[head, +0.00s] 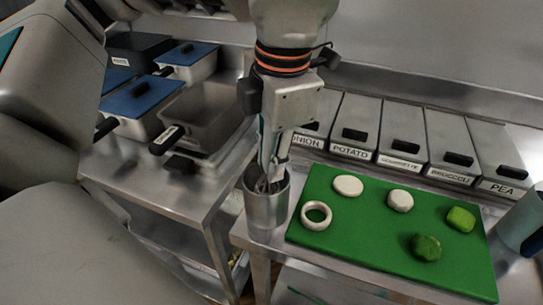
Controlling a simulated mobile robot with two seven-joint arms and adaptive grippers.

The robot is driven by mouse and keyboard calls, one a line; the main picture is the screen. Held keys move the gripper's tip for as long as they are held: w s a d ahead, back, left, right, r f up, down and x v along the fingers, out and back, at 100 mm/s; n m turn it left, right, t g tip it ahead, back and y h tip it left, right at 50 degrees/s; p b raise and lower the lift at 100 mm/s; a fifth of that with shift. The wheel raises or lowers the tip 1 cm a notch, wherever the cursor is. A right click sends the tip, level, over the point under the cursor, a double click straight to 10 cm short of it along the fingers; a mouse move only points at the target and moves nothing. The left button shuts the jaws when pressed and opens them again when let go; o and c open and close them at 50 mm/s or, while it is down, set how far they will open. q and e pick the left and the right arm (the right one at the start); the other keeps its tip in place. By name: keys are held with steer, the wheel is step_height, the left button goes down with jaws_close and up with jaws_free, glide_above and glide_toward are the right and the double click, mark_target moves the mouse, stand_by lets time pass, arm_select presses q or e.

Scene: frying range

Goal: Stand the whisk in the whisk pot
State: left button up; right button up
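The whisk pot (266,211) is a grey metal cylinder standing upright at the left front corner of the counter, beside the green board. My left gripper (268,172) points down from above, with its fingertips at the pot's mouth. Its fingers are close together around the whisk. Dark wire loops of the whisk (264,187) show at the mouth, inside the rim. The whisk's upper part is hidden by the fingers, and its lower end is hidden by the pot wall. My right gripper is not in view.
The green board (377,238) holds a white ring (317,215), two white pieces and two green pieces. Labelled bins (403,135) line the back. Lidded pans (188,62) and a fryer basket (200,112) stand left. A grey-blue rounded object (523,222) is at the right edge.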

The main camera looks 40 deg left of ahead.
arm_select(q)
steer(key=o, duration=0.3)
steer(key=shift+o, duration=0.2)
steer(key=r, duration=0.4)
steer(key=d+r, duration=0.1)
steer(key=r, duration=0.7)
steer(key=shift+s+d, duration=0.2)
steer(key=shift+s, duration=0.05)
steer(key=shift+f, duration=0.1)
